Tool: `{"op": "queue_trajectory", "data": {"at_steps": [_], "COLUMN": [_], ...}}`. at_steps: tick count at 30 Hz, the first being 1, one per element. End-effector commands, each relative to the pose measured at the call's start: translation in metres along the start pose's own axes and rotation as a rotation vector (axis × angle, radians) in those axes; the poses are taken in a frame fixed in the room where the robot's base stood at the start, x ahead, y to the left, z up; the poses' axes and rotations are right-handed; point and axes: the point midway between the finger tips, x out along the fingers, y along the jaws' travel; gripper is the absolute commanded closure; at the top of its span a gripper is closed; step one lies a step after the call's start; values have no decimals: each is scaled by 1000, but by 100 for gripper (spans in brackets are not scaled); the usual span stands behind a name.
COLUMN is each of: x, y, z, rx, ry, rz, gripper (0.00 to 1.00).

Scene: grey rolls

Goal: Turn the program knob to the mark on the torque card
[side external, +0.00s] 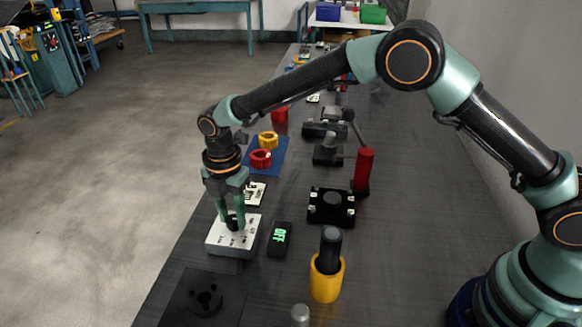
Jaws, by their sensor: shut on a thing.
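The program knob (232,225) is a small black knob on top of a white-topped grey box (216,241) with dark marks around it. My gripper (231,217) points down from above and is shut on the knob, its green fingers covering much of it. The knob's pointer direction cannot be made out. A white card with black markings (255,194), which looks like the torque card, lies behind the box; its print is too small to read. A black display (279,239) right of the box shows green characters that look like "OFF".
A blue mat (276,163) with red (260,159) and yellow (268,141) rings lies behind the card. A black fixture (331,206), a red cylinder (363,170) and a yellow cup (326,280) with a black cylinder stand to the right. A black plate (205,300) lies in front.

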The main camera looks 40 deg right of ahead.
Motion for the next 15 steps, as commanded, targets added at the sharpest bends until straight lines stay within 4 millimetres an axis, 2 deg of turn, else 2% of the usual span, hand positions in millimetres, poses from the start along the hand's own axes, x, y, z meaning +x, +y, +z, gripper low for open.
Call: {"op": "queue_trajectory", "data": {"at_steps": [8,15], "x": [-1,-1], "y": [0,-1], "z": [0,0], "rx": [144,360], "ry": [0,0], "rz": [-1,-1], "gripper": [100,100]}}
